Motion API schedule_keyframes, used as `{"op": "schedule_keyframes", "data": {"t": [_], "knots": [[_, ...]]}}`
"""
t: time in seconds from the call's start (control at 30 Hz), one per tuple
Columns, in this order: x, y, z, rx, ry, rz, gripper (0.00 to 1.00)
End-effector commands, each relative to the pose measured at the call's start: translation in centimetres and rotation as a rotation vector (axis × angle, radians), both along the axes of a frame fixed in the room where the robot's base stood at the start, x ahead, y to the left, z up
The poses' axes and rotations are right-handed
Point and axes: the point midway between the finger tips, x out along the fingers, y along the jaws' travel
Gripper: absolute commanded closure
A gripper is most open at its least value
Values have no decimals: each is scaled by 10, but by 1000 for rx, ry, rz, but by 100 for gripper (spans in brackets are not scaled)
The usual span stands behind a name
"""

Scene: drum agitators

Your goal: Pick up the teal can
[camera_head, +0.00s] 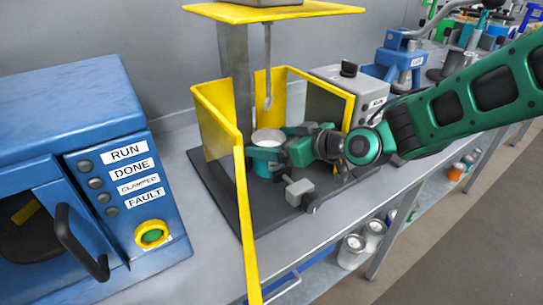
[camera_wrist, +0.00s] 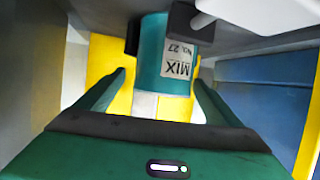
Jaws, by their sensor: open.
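The teal can (camera_head: 263,170) stands upright on the dark base plate (camera_head: 225,205) of the drum agitator, under its stirring rod, with a pale top. In the wrist view the teal can (camera_wrist: 178,50) appears upside down, with a white label reading MIX No. 27. My gripper (camera_head: 262,152) reaches in from the right through the open yellow guard. In the wrist view the fingers of my gripper (camera_wrist: 160,78) are open, one on each side of the can. I cannot tell whether either finger touches it. In the head view the fingers hide part of the can.
Yellow guard panels (camera_head: 216,112) stand close around the can, and a yellow plate (camera_head: 275,12) is above. A grey clamp block (camera_head: 300,190) is on the base plate's front. A blue machine (camera_head: 70,150) stands left; a grey control box (camera_head: 345,90) is behind my gripper.

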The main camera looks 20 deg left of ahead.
Motion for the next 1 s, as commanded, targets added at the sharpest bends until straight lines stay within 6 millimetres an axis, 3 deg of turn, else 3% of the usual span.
{"op": "schedule_keyframes", "data": {"t": [0.43,0.73,0.77,1.0], "knots": [[16,42,-20,0,-1,3,13],[19,46,-22,2,-1,1,13],[19,46,-22,2,-1,1,15],[19,46,-22,0,-1,0,70]]}}
